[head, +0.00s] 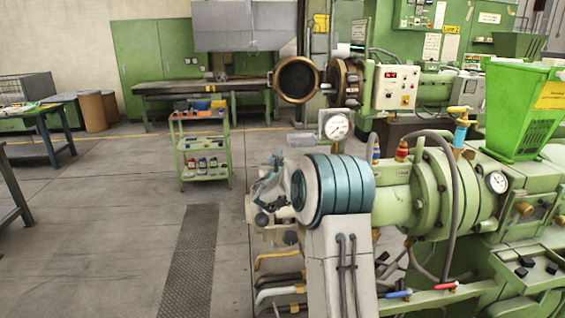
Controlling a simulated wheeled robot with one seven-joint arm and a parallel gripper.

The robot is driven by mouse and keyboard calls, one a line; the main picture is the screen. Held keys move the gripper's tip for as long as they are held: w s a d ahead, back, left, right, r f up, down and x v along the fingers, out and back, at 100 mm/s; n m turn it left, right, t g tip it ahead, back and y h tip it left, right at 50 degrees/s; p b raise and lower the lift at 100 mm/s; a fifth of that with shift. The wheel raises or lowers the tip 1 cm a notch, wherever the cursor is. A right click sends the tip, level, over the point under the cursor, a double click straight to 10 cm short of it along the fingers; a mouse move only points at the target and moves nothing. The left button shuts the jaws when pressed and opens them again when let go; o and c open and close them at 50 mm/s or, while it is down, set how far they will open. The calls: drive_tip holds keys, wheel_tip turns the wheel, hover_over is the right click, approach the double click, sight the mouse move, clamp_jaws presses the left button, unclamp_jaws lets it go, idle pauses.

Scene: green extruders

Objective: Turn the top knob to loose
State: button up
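The green extruder (430,190) fills the right side. At its front end is a pale metal part with a dark round knob (262,219) and a second dark knob (290,238) lower to the right. Whether either is the top knob, and how tight it is, I cannot tell. A red fitting (402,149) and a yellow-handled blue valve (461,118) stand on top of the extruder. My grey arm with teal rings stands in front and covers part of the machine.
A pressure gauge (337,128) rises behind my arm and another gauge (497,182) faces forward on the extruder. Red and blue handles (446,286) stick out low at the front. A green shelf cart (203,150) stands back left. The floor at left is largely free.

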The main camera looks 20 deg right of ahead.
drive_tip(key=c, duration=1)
drive_tip(key=shift+f+b, duration=0.2)
drive_tip(key=shift+b, duration=1)
drive_tip(key=n+t+y+b, duration=0.1)
drive_tip(key=b, duration=0.4)
drive_tip(key=shift+f+y, duration=0.2)
drive_tip(key=shift+y, duration=0.2)
drive_tip(key=n+y+b, duration=0.1)
drive_tip(key=y+b, duration=0.1)
drive_tip(key=b, duration=0.6)
drive_tip(key=n+t+y+b, duration=0.1)
drive_tip(key=n+y+b, duration=0.1)
drive_tip(key=b, duration=0.7)
drive_tip(key=shift+t, duration=0.3)
drive_tip(key=n+y+b, duration=0.1)
drive_tip(key=b, duration=0.2)
drive_tip(key=n+y+b, duration=0.1)
drive_tip(key=y+b, duration=0.1)
drive_tip(key=b, duration=0.1)
drive_tip(key=shift+r+y, duration=0.3)
drive_tip(key=shift+r+n+y, duration=0.15)
drive_tip(key=shift+n+y, duration=1.35)
drive_tip(key=shift+y, duration=0.5)
